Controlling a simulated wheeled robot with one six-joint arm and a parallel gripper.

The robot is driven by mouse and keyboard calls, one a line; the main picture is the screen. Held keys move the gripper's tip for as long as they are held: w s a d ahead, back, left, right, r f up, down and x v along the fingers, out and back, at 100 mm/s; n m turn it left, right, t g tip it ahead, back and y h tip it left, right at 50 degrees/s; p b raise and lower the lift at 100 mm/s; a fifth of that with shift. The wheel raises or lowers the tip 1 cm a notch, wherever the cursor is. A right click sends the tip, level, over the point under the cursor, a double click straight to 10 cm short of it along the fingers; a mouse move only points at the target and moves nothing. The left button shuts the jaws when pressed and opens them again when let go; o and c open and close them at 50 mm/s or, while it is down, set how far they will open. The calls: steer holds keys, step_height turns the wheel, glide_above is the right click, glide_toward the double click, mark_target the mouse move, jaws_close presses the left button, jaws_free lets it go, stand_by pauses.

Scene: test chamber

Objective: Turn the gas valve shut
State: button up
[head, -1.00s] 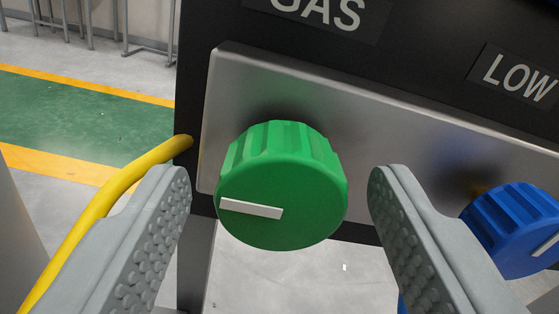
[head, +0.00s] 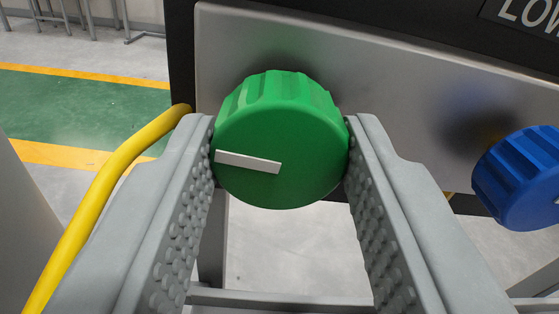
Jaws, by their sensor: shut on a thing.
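The gas valve is a green ribbed knob (head: 285,125) on a brushed metal panel (head: 380,70), in the middle of the head view. A white pointer bar (head: 247,162) on its face points left, tilted slightly. My gripper (head: 281,135) is shut on the green knob, one grey finger at its left side and one at its right. The fingertips hide the knob's side edges. The GAS label is out of view now.
A blue knob (head: 522,180) sits on the same panel to the right, clear of my right finger. A yellow hose (head: 105,200) curves down past the left finger. A dark frame (head: 183,60) borders the panel.

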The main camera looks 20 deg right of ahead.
steer(key=m, duration=0.8)
steer(key=shift+m, duration=0.3)
steer(key=m, duration=0.4)
steer(key=shift+f, duration=0.1)
steer(key=shift+m, duration=2.1)
steer(key=o, duration=1)
steer(key=shift+s, duration=0.1)
steer(key=v, duration=1.7)
steer(key=shift+s+a, duration=0.1)
